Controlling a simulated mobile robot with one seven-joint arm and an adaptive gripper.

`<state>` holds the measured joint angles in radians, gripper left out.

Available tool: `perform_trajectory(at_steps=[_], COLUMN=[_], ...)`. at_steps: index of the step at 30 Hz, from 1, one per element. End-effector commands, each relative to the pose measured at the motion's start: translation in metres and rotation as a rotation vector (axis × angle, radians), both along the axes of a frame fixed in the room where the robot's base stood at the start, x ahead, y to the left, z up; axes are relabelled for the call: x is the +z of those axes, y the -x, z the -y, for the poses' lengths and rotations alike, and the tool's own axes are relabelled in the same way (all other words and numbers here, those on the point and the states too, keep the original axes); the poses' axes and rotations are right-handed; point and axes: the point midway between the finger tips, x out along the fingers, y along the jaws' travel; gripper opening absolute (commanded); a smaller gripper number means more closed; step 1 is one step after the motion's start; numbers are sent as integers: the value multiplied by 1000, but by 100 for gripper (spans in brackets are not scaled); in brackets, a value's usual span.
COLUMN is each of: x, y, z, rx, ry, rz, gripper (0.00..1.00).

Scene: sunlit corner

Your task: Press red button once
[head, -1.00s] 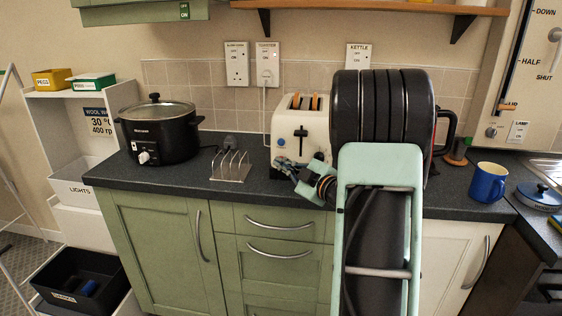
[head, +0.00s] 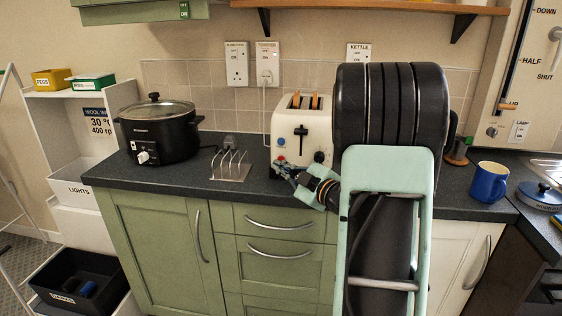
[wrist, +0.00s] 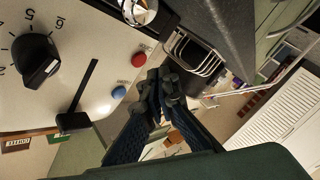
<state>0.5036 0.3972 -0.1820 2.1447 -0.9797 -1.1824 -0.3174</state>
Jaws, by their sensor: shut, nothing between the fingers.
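The red button (wrist: 139,59) is on the front face of the cream toaster (wrist: 75,60), beside the blue button (wrist: 118,92). In the head view the toaster (head: 288,121) stands on the dark worktop, its blue button (head: 281,141) above the red button (head: 281,161). My gripper (head: 281,168) is shut and empty, low in front of the toaster's left side, close to the red button. In the wrist view my shut fingertips (wrist: 158,80) are beside the red button, with a small gap in the picture; I cannot tell the depth between them.
A metal toast rack (head: 231,166) stands left of my gripper, with a black slow cooker (head: 160,130) farther left. The toaster's lever (wrist: 73,121) and dial (wrist: 36,60) are near the buttons. A blue mug (head: 489,182) stands at the right.

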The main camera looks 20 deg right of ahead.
Motion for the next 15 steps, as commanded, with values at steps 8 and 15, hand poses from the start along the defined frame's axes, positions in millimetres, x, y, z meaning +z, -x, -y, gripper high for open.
perform_trajectory(at_steps=[8,15], x=[0,0], y=[24,35], z=[-16,-24], rx=[0,1], ry=[0,0], rz=[1,1], gripper=[0,0])
